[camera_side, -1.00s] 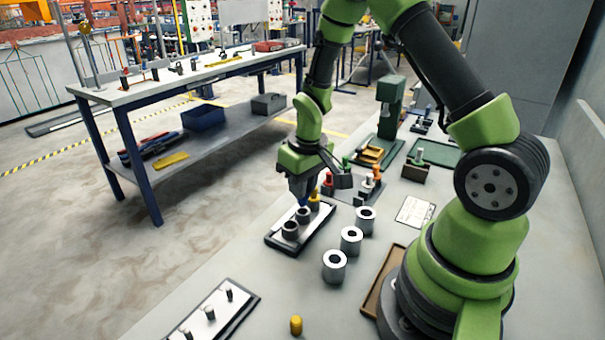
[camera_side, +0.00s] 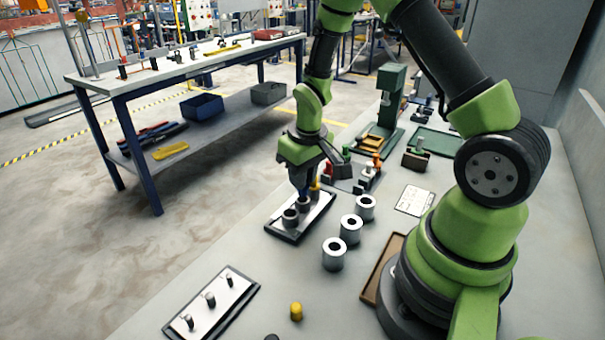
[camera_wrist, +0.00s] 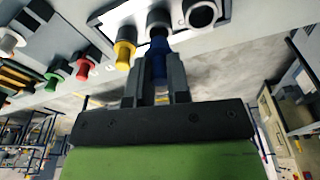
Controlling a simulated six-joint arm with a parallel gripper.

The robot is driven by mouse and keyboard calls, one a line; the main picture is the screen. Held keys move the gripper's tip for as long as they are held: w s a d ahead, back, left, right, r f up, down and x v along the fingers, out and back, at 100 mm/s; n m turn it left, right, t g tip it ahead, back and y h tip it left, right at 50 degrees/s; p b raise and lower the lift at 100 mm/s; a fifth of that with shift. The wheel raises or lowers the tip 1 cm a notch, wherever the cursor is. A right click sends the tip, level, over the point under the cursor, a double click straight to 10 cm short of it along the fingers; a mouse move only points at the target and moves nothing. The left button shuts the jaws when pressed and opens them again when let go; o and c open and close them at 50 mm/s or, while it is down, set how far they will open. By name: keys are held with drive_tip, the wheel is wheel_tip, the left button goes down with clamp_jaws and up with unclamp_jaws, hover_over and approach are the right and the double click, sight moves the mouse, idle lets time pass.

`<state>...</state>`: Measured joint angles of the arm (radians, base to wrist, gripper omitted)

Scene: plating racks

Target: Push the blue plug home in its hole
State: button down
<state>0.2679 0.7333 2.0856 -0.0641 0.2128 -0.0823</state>
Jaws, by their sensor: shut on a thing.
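The blue plug (camera_wrist: 158,58) is gripped between the two fingers of my gripper (camera_wrist: 156,72) in the wrist view. Its far end meets the mouth of the middle dark collar (camera_wrist: 159,20); how deep it sits inside I cannot tell. In the side view my gripper (camera_side: 302,183) points down over the rack (camera_side: 283,234), and its fingers hide most of the plug. An empty collar (camera_side: 290,217) stands in front on the same rack. A yellow plug (camera_wrist: 124,52) stands in the collar on the other side.
Three pale hollow cylinders (camera_side: 350,229) stand right of the rack. A second rack with several pins (camera_side: 211,300) and a loose yellow plug (camera_side: 296,311) lie nearer the camera. Red and green plugs (camera_side: 328,168) stand behind my gripper. The bench left of the cylinders is partly clear.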

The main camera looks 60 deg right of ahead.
sight(307, 188)
drive_tip(key=shift+f, duration=1.4)
idle(0.5)
drive_tip(key=shift+r, duration=1.15)
drive_tip(key=shift+f, duration=1.25)
idle(0.5)
drive_tip(key=c, duration=1)
unclamp_jaws()
drive_tip(key=r, duration=0.3)
drive_tip(key=s+r, duration=0.1)
drive_tip(key=r, duration=0.6)
drive_tip(key=shift+s+a, duration=0.15)
drive_tip(key=shift+a, duration=0.05)
drive_tip(key=shift+f, duration=0.1)
